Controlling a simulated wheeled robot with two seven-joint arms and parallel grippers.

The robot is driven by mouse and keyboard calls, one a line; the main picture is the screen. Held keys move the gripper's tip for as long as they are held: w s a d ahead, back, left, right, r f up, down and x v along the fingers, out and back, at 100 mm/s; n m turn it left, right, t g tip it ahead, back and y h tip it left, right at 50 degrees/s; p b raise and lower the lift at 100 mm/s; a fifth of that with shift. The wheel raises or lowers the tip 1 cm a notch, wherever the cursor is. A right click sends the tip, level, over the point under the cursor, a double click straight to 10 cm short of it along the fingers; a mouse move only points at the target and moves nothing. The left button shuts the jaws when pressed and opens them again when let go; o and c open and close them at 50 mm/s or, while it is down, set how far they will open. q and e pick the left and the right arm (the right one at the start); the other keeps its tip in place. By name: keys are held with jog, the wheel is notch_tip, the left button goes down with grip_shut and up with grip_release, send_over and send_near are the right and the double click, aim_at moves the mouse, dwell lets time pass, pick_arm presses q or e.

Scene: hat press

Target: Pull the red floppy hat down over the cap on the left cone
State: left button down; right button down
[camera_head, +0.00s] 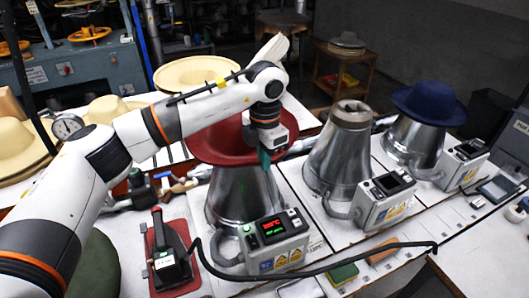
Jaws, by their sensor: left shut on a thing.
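The red floppy hat (213,143) sits over the top of the left metal cone (238,194), its wide brim spread around it. My left arm crosses in front of the hat and hides much of its crown. My left gripper (265,160) points down at the right front of the brim and is shut on the brim edge. The cap on the cone is hidden, so I cannot tell how far the hat is down over it. My right gripper is not in view.
The bare middle cone (337,160) and the right cone (411,145) with a blue hat (430,103) stand to the right. Control boxes, including one with a red and green display (274,236), stand in front. A black cable (330,262) crosses the front.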

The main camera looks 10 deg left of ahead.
pick_arm(q)
notch_tip(320, 180, down, 7)
jog(key=b, duration=0.4)
jog(key=shift+f, duration=0.2)
jog(key=shift+s+a+r+b, duration=0.1)
jog(key=shift+s+a+b, duration=0.2)
jog(key=shift+s, duration=0.15)
dwell(0.5)
jog(key=shift+f+b, duration=0.5)
jog(key=shift+b, duration=0.05)
dwell(0.5)
dwell(0.3)
jog(key=c, duration=1.5)
grip_release()
